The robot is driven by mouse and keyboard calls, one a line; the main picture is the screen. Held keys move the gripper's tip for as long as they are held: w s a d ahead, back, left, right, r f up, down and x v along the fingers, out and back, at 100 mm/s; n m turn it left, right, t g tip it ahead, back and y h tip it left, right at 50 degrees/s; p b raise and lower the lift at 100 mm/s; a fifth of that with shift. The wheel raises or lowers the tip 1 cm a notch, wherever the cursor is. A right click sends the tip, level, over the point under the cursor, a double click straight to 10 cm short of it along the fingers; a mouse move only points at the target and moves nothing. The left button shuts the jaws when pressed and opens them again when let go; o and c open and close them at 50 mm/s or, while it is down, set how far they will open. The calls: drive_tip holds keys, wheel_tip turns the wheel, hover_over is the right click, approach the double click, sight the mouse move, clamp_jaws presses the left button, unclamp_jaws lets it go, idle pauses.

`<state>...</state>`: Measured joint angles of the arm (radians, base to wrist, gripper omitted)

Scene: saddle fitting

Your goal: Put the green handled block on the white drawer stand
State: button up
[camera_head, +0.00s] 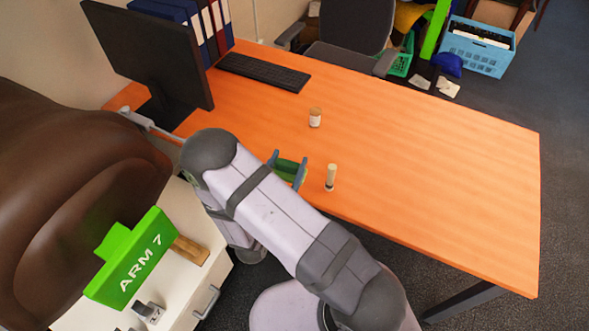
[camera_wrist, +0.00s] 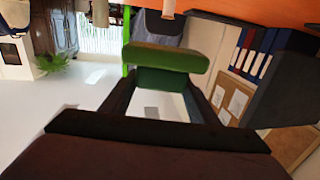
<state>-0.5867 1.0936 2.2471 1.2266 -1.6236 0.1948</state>
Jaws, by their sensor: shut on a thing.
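The green handled block (camera_head: 288,169) is between the two blue-grey fingers of my gripper (camera_head: 287,171), which is shut on it. In the head view they appear over the near edge of the orange table, partly hidden by my arm; the height is hard to tell. In the wrist view, the green block (camera_wrist: 165,60) spans between the dark fingertips. The white drawer stand (camera_head: 214,270), with metal handles, is at the lower left, apart from the block. A large brown shape and a green sign hide part of its top.
A bright green "ARM 7" sign (camera_head: 135,262) and a wooden piece (camera_head: 188,250) show at the stand. A small pale bottle (camera_head: 331,175) and a jar (camera_head: 315,118) stand on the orange table (camera_head: 440,170). A monitor (camera_head: 150,50) and keyboard (camera_head: 263,72) are behind. The table's right side is clear.

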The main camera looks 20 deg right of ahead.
drive_tip(key=w+d+f+m+g+h+b, duration=0.2)
drive_tip(key=w+d+b, duration=0.4)
drive_tip(key=w+b, duration=0.6)
drive_tip(key=shift+f+h+b, duration=0.4)
drive_tip(key=shift+f+b, duration=0.05)
drive_tip(key=shift+b, duration=0.55)
drive_tip(key=shift+d, duration=0.1)
drive_tip(key=shift+f+p, duration=0.3)
drive_tip(key=shift+f, duration=4.5)
drive_tip(key=shift+f, duration=0.3)
drive_tip(key=o, duration=1.2)
drive_tip(key=shift+r, duration=0.1)
drive_tip(key=shift+c, duration=0.2)
